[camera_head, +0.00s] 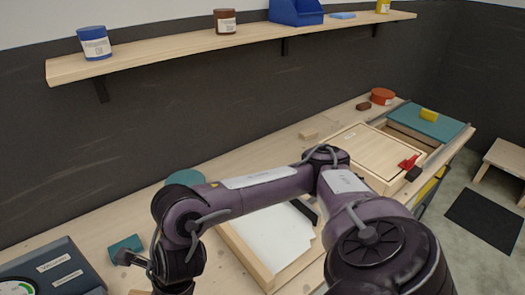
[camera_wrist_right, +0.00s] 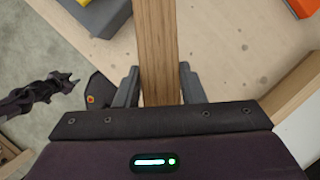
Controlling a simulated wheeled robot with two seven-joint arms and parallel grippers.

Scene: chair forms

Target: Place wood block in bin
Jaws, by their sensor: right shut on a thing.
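A long wooden block (camera_wrist_right: 158,50) with striped grain runs up the middle of the right wrist view. My right gripper (camera_wrist_right: 158,85) is shut on it, with one grey finger on each side. In the head view my right arm reaches across to the left, and its gripper (camera_head: 125,258) is low at the left over the bench. The block is mostly hidden there. A blue open-fronted bin (camera_head: 297,12) stands on the wall shelf; I cannot tell whether it is the task's bin.
A teal block (camera_head: 126,246) lies behind the right gripper. A grey device (camera_head: 50,272) stands at lower left. A wooden tray with a white inside (camera_head: 270,240) lies under my arm. A wooden box (camera_head: 365,152) with a red-handled item is to the right. The shelf (camera_head: 180,48) overhangs the bench.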

